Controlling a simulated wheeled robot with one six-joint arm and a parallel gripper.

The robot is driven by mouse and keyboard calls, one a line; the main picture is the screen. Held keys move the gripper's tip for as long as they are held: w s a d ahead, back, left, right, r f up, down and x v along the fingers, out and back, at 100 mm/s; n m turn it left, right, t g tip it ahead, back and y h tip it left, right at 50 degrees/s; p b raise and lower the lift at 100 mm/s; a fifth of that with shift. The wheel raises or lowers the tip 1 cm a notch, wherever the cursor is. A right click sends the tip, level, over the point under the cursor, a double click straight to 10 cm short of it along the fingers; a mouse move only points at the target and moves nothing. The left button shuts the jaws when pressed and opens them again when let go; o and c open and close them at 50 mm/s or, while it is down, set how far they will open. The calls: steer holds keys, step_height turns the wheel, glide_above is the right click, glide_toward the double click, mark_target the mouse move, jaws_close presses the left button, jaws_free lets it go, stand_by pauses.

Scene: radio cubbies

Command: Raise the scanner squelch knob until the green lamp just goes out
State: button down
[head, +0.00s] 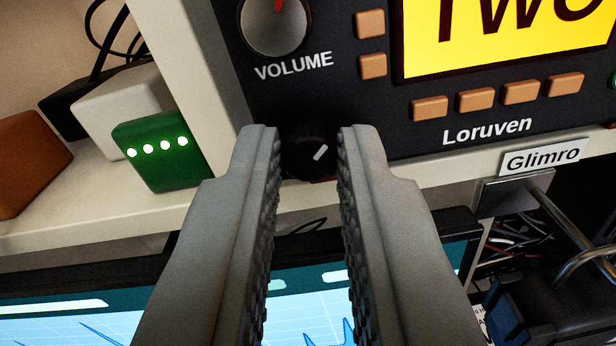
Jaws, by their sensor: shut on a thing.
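My gripper (309,150) is at the lower left of a dark radio panel (390,120), shut on a small black knob (300,140). The knob sits between the fingertips, and its white pointer mark slants to the upper right. Any label by this knob is hidden or out of view, so I cannot read that it is the squelch. A bit of green (613,78) shows at the right picture edge on the panel; it is cut off, and I cannot tell whether it is the lamp or whether it is lit.
A larger VOLUME knob (273,28) with a red pointer is above. Tan buttons (475,100) line the panel below a yellow display (500,40). A green box (162,150) with several white lights is left. Blue screens (310,300) and a metal bar (570,220) are below.

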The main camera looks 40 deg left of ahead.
steer(key=m, duration=0.3)
steer(key=shift+m, duration=0.4)
steer(key=shift+d+m, duration=0.1)
steer(key=shift+m, duration=1.6)
steer(key=shift+r, duration=0.1)
steer(key=c, duration=1.4)
jaws_free()
steer(key=v, duration=1.7)
steer(key=shift+s+d, duration=0.1)
steer(key=shift+d, duration=0.05)
